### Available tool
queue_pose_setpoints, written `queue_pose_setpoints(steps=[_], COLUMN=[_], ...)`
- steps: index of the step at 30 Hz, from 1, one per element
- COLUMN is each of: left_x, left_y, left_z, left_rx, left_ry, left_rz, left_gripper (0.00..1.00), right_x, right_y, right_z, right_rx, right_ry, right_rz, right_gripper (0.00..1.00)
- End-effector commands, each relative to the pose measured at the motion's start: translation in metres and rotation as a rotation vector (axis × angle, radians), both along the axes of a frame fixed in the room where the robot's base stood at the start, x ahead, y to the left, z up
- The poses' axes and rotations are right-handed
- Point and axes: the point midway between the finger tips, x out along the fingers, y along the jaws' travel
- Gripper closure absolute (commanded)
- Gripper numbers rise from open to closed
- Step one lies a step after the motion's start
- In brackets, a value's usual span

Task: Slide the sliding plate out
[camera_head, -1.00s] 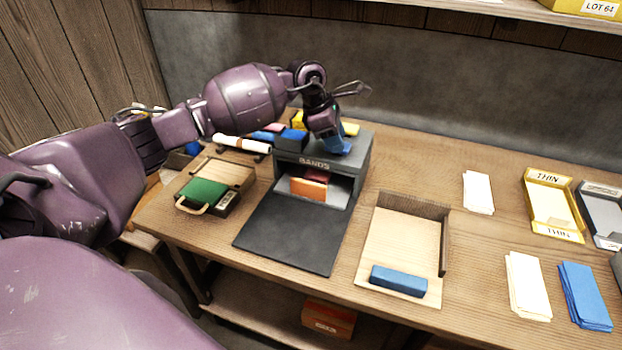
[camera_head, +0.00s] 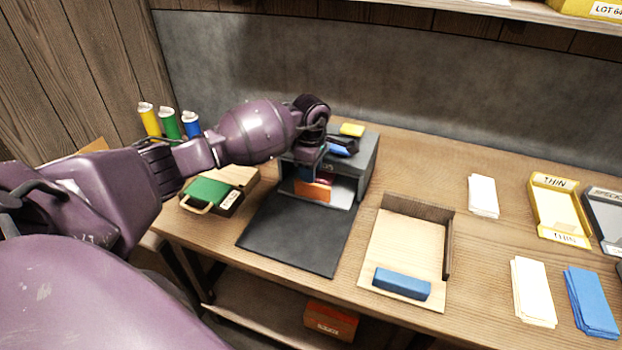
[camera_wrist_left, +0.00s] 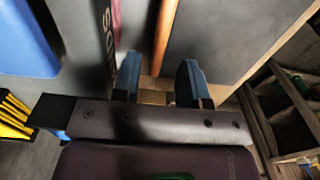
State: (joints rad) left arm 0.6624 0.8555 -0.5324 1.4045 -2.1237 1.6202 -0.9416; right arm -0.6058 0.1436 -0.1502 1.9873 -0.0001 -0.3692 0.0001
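A grey box lettered BANDS (camera_head: 365,150) stands on the bench, its front open. A flat dark plate (camera_head: 300,232) lies in front of its opening; it also shows in the left wrist view (camera_wrist_left: 235,40). I cannot tell for sure whether it is the sliding plate. An orange block (camera_head: 312,190) stands inside the opening. My left gripper (camera_head: 308,168) is at the box's front left; its tips are hard to make out there. In the left wrist view its two blue fingertips (camera_wrist_left: 160,82) stand apart, nothing visibly held between them. My right gripper is out of view.
A green-topped case (camera_head: 208,193) lies left of the plate. A wooden tray (camera_head: 405,245) with a blue bar (camera_head: 402,284) stands to its right. A blue thing (camera_head: 339,150) lies on the box. White cards (camera_head: 482,196) and a yellow tray (camera_head: 558,210) lie further right.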

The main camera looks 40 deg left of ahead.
Motion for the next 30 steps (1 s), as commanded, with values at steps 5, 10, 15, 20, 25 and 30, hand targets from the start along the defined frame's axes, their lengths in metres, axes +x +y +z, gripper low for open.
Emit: queue_pose_setpoints(steps=[5,10,15,20,25,30], left_x=[0.0,0.0,0.0,0.0,0.0,0.0], left_y=[0.0,0.0,0.0,0.0,0.0,0.0], left_z=[-0.022,-0.03,-0.031,-0.031,-0.031,-0.031], left_rx=[-0.001,0.0,0.0,0.0,0.0,0.0], left_ry=[0.001,0.0,0.0,0.0,-0.001,-0.001], left_rz=[0.001,0.001,0.0,0.0,0.0,0.0], left_gripper=[0.61,0.61,0.61,0.67,0.93,1.0], right_x=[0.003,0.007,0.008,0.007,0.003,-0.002], right_y=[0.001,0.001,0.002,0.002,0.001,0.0], right_z=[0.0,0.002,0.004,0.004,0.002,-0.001], right_rx=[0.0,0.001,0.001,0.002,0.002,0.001], right_ry=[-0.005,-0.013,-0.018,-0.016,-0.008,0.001], right_rz=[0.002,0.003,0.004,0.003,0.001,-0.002], right_gripper=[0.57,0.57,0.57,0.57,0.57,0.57])
